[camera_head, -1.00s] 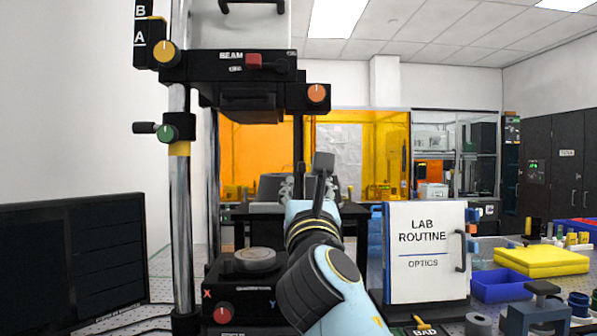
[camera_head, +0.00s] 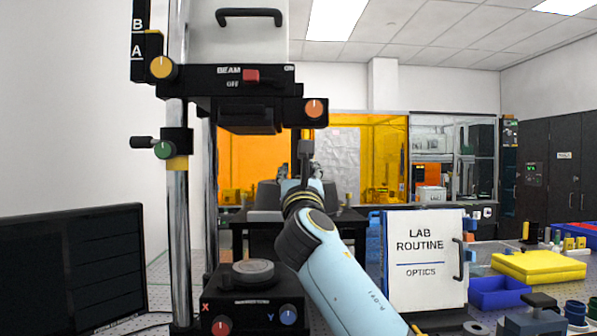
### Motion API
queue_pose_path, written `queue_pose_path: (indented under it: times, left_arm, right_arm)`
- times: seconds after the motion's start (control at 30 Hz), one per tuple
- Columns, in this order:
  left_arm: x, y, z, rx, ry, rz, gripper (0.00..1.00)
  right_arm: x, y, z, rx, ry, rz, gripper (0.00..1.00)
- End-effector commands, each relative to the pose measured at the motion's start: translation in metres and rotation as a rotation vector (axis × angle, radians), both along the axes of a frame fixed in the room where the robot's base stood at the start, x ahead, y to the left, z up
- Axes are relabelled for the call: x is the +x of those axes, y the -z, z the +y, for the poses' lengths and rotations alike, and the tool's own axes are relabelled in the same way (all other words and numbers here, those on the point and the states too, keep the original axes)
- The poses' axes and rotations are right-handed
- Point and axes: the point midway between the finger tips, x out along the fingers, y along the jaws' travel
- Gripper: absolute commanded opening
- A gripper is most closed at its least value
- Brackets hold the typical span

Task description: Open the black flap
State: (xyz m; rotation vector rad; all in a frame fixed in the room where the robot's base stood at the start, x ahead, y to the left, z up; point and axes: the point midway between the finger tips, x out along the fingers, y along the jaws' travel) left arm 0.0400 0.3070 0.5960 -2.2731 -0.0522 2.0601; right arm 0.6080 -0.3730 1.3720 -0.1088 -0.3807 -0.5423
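The interferometer stands at left centre, with a black crossbar (camera_head: 200,83) marked BEAM and OFF. A black box-like part (camera_head: 248,115) hangs under it; I cannot tell for sure which black part is the flap. Below is a round grey stage (camera_head: 253,271) on a black base with a red X knob (camera_head: 221,325) and a blue Y knob (camera_head: 288,314). My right arm reaches forward from the lower right. Its gripper (camera_head: 300,172) points away, just right of and below the black box; its fingers are partly hidden by the wrist. My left gripper is out of view.
A white LAB ROUTINE OPTICS panel (camera_head: 424,285) with a black handle stands right of my arm. A blue bin (camera_head: 499,294) and yellow block (camera_head: 538,266) lie further right. A dark monitor (camera_head: 72,268) is at left. A chrome post (camera_head: 177,230) rises left of the stage.

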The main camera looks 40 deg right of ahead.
Motion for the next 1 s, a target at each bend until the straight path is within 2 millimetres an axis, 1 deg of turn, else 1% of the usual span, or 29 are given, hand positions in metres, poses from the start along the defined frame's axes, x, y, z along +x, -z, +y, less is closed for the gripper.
queue_pose_path:
  times: [0.07,0.17,0.3,0.37,0.83,1.0]
  left_arm:
    - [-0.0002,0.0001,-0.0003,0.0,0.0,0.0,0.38]
    - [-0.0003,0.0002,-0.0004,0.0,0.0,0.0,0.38]
    - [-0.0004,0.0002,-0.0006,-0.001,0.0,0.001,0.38]
    - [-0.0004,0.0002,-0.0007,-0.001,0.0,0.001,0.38]
    - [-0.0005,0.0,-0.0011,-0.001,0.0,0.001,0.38]
    - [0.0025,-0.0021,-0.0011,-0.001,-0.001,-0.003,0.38]
  right_arm:
    - [-0.0002,0.0001,0.0001,0.0,0.0,0.0,0.37]
    - [-0.0002,0.0001,0.0001,0.001,0.0,0.0,0.25]
    - [-0.0003,0.0001,0.0002,0.001,0.0,0.0,0.06]
    - [-0.0003,0.0001,0.0003,0.001,0.0,0.0,0.0]
    - [0.0001,0.0,0.0002,0.0,-0.001,0.0,0.0]
    - [0.0087,-0.0011,-0.0027,-0.021,0.0,0.012,0.0]
